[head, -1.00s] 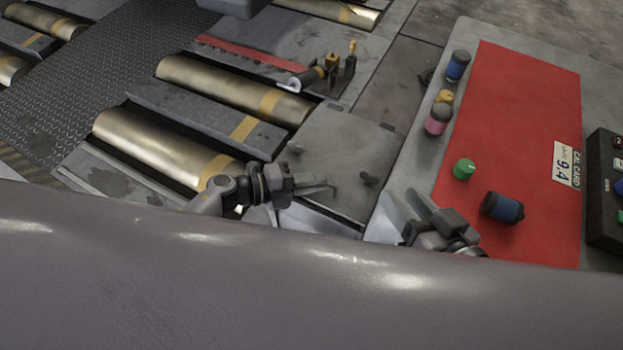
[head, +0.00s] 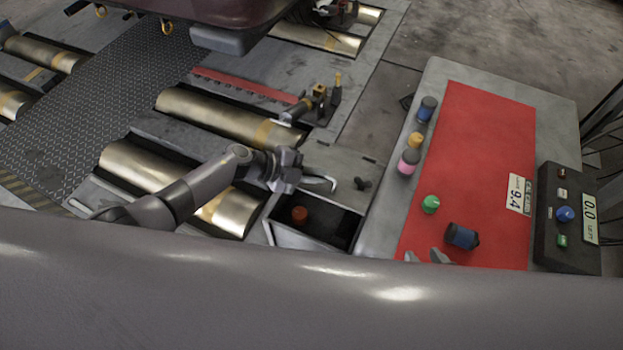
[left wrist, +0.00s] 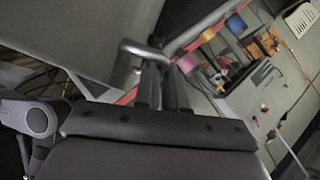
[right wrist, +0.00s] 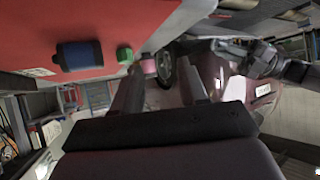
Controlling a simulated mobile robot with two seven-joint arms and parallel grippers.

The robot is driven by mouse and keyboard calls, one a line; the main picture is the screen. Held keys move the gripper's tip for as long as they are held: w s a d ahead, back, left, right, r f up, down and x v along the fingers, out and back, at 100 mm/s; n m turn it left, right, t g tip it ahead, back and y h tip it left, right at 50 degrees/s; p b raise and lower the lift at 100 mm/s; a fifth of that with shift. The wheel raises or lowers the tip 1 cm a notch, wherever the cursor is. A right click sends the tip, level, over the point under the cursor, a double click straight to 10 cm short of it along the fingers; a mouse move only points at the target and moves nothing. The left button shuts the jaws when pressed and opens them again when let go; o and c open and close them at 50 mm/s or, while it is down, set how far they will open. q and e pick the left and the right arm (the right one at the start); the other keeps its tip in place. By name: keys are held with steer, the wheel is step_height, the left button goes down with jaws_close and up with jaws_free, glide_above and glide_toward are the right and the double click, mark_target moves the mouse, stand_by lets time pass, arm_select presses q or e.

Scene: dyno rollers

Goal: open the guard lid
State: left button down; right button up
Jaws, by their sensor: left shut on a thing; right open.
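The grey guard lid (head: 345,163) stands tilted up on its rear hinge side. The box below (head: 335,222) is uncovered, with a dark inside and an orange-red round part (head: 299,214) in it. My left gripper (head: 308,182) is shut on the lid's bent metal handle (head: 328,182). In the left wrist view the handle (left wrist: 140,48) runs to the closed fingers (left wrist: 163,80), beside the large grey lid face (left wrist: 75,35). My right gripper (head: 428,257) is open and empty near the front of the red mat; its fingers show apart in the right wrist view (right wrist: 163,92).
The red mat (head: 480,150) on the side table carries blue, yellow, pink and green capped items and a card reading 9.4. A black control box (head: 567,235) stands at right. Brass rollers (head: 225,118) lie left of the box. A vehicle body (head: 215,12) overhangs at the top.

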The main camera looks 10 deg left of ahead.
arm_select(q)
steer(key=shift+w+d+r+p, duration=0.35)
steer(key=shift+w+r, duration=0.4)
steer(key=shift+r, duration=0.1)
arm_select(e)
steer(key=shift+s+d+f, duration=0.15)
steer(key=shift+s+d, duration=0.15)
steer(key=shift+d, duration=0.1)
arm_select(q)
steer(key=c, duration=1.2)
jaws_free()
steer(key=shift+f+g, duration=0.2)
steer(key=shift+g, duration=0.1)
arm_select(e)
steer(key=shift+f, duration=0.1)
arm_select(q)
steer(key=shift+a, duration=0.1)
steer(key=p+v, duration=0.3)
steer(key=v, duration=0.2)
steer(key=shift+a+r, duration=0.15)
steer(key=shift+r, duration=0.2)
steer(key=shift+s+a+r+p, duration=0.25)
steer(key=shift+s+a+p, duration=0.1)
steer(key=shift+a, duration=0.25)
arm_select(e)
steer(key=shift+r, duration=1.8)
